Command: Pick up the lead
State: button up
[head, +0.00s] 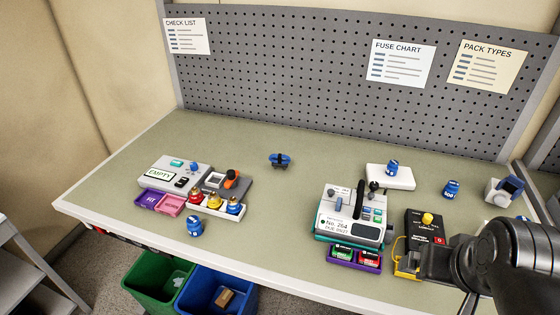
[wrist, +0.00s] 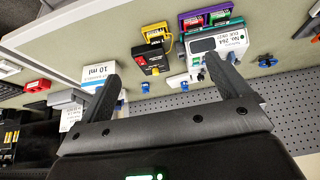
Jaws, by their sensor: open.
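The thing I take for the lead is a thin yellow cable (head: 398,258) looping at the left side of a black box (head: 425,222) with a yellow knob. Yellow parts also show at the box's far end in the wrist view (wrist: 156,30). My gripper (wrist: 162,68) is open, with its two dark fingers wide apart and nothing between them. The black box lies beyond the fingertips in the wrist view, apart from them. In the head view my dark arm comes in from the right and hides part of the box's front and the bench there.
A white pad (head: 390,177) and blue pieces lie behind. Another device marked EMPTY (head: 175,172) stands left. The bench's middle is mostly clear.

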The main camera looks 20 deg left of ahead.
jog(key=w+a+r, duration=0.2)
jog(key=w+r, duration=0.1)
jog(key=w, duration=0.4)
jog(key=w+a+r, duration=0.2)
jog(key=w+a, duration=0.1)
jog(key=w, duration=0.3)
jog(key=n+g, duration=0.1)
jog(key=n, duration=0.1)
send_over(280, 155)
jog(key=s, duration=0.4)
notch_tip(280, 155, down, 15)
jog(key=shift+y, duration=0.3)
jog(key=x, duration=0.5)
jog(key=shift+w+d+f, duration=0.1)
jog(key=shift+w+f, duration=0.1)
jog(key=shift+f, duration=0.05)
jog(key=x, duration=0.5)
jog(key=shift+w+f, duration=0.2)
jog(key=shift+w, duration=0.15)
